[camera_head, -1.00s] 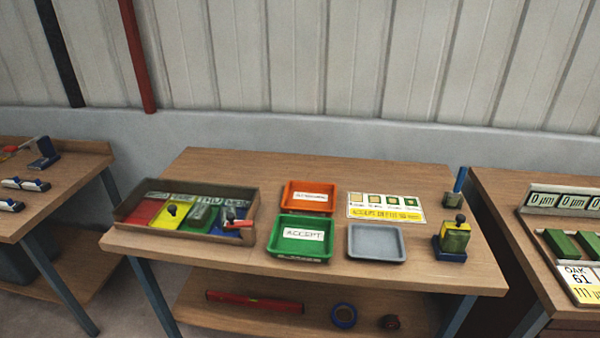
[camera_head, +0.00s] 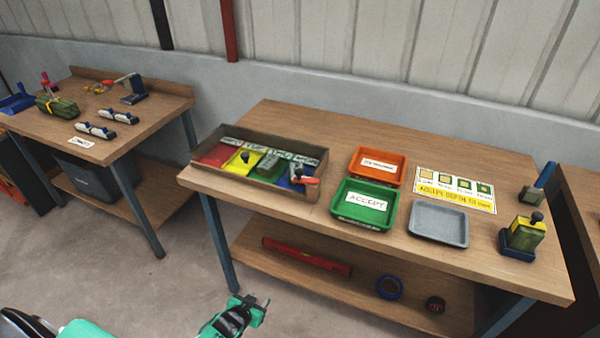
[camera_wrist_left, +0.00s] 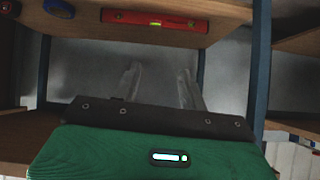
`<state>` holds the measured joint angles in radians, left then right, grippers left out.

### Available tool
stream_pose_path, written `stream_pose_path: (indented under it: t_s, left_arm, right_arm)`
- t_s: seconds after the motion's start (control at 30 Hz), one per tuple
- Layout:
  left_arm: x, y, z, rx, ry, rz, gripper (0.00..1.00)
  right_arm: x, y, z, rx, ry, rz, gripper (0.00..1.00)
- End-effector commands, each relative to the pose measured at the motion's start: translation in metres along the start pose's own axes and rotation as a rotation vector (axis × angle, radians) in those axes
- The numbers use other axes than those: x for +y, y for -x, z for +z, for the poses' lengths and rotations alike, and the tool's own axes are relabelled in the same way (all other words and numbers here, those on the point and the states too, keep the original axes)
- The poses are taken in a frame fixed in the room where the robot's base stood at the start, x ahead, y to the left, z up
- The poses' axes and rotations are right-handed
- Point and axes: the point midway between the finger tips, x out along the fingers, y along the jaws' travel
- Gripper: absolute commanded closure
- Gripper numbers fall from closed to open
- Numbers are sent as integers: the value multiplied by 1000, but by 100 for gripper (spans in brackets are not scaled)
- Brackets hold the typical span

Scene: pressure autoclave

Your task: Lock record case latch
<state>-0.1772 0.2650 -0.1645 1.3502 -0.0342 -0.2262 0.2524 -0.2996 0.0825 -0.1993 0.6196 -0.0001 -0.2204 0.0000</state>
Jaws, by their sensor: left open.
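I cannot make out a record case or its latch for certain in either view. My left gripper (camera_head: 262,301) shows at the bottom of the head view, over the floor in front of the middle bench, apart from everything. It is open and empty. In the left wrist view its two pale fingers (camera_wrist_left: 158,88) stand apart with nothing between them. My right gripper is in neither view.
The middle bench (camera_head: 300,110) holds an open wooden tray (camera_head: 238,187), a green bin (camera_head: 346,218), an orange bin (camera_head: 377,151) and a grey tray (camera_head: 455,238). Its lower shelf carries a red level (camera_head: 306,257). A left bench (camera_head: 160,97) holds small tools. The floor between is clear.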

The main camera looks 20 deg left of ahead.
Motion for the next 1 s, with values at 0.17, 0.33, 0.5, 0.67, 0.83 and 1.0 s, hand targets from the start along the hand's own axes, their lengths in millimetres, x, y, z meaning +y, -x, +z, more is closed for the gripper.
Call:
stream_pose_path:
  t_s: [0.17,0.33,0.5,0.67,0.83,1.0]
  left_arm:
    - [-11,34,-174,292,16,25,57]
    - [-6,91,-291,510,22,69,57]
    - [0,131,-348,627,25,102,57]
    - [2,139,-363,654,26,111,57]
    - [3,125,-375,654,27,110,57]
    - [6,103,-393,654,27,110,57]
  right_arm:
    - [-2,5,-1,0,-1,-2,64]
    - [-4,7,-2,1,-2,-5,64]
    - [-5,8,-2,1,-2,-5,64]
    - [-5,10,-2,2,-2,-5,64]
    - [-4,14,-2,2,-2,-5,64]
    - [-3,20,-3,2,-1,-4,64]
